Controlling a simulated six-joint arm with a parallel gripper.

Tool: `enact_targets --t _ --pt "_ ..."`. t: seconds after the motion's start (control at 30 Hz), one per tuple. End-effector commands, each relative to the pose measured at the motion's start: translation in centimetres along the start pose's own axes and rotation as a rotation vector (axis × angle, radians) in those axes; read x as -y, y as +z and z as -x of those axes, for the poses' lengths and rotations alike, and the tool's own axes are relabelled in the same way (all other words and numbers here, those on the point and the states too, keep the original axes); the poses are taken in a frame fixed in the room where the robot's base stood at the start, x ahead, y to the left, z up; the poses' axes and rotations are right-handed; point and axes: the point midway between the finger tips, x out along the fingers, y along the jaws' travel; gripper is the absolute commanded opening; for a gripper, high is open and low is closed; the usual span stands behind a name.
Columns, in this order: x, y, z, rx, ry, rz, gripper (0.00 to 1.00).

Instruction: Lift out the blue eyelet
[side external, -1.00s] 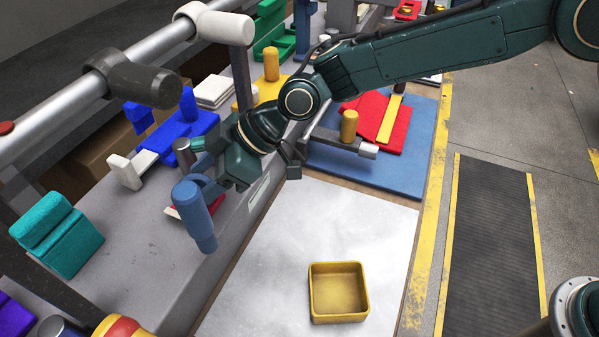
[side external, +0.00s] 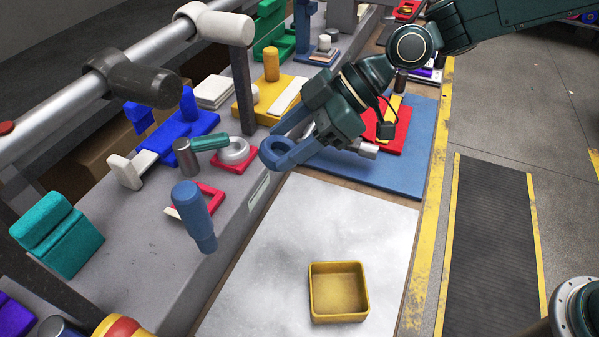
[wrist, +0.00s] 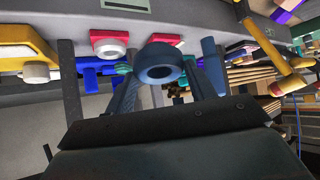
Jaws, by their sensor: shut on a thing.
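The blue eyelet (side external: 276,153) is a thick ring held at the tips of my gripper (side external: 292,146), above the edge between the grey bench and the white sheet. In the wrist view the eyelet (wrist: 160,62) sits with its hole showing between the fingers of my gripper (wrist: 165,80). The jaws are shut on it. It hangs clear of the surfaces below. The exact finger contact is partly hidden.
A blue-handled tool (side external: 194,215) stands upright at the bench edge by a red frame (side external: 215,200). A white ring on a red base (side external: 235,152) is left of the eyelet. A yellow tray (side external: 338,292) is on the white sheet (side external: 270,260), which is otherwise clear.

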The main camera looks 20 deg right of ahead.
Motion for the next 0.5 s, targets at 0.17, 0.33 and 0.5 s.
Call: enact_targets --t 0.17,0.33,0.5 --pt "-0.1 2.2 2.7 0.0 0.004 -0.003 0.23" --pt "0.0 2.9 4.2 0.052 0.001 0.005 0.23" --pt "0.0 3.3 5.6 0.136 0.002 0.005 0.23"
